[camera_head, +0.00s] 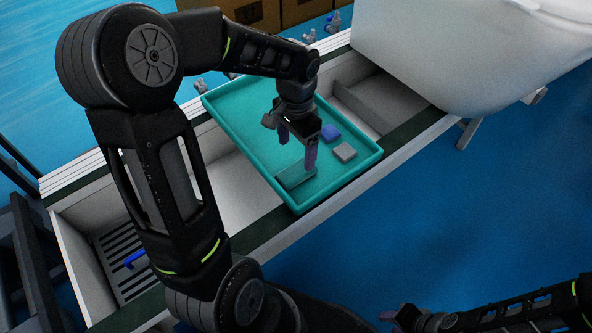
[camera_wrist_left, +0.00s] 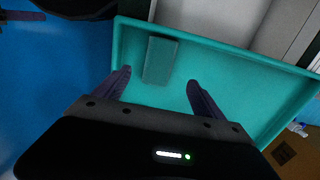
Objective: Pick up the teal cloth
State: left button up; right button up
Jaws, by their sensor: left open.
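The teal cloth (camera_head: 296,175) is a flat, dull-teal rectangle lying in the teal tray (camera_head: 240,128), near the tray's front edge. It also shows in the left wrist view (camera_wrist_left: 160,60), between and just beyond the fingertips. My left gripper (camera_head: 297,150) is open and empty over the tray, pointing down, with its purple fingers apart. In the left wrist view the left gripper (camera_wrist_left: 159,76) has one finger on each side of the cloth's near end. The gap in height is hard to judge. My right gripper (camera_head: 402,318) is at the bottom right, away from the tray.
A blue block-like piece (camera_head: 331,132) and a grey one (camera_head: 344,152) lie in the tray, right of my left gripper. Cardboard boxes (camera_head: 255,13) are behind.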

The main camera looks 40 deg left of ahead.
aim_at(296, 170)
pick_arm(q)
jog(key=shift+f, duration=1.1)
notch_tip(296, 170, down, 5)
jog(key=shift+s+f+b, duration=0.15)
jog(key=shift+b, duration=0.75)
jog(key=c, duration=1.4)
jog(key=shift+c, duration=0.2)
notch_tip(296, 170, up, 10)
jog(key=p, duration=0.2)
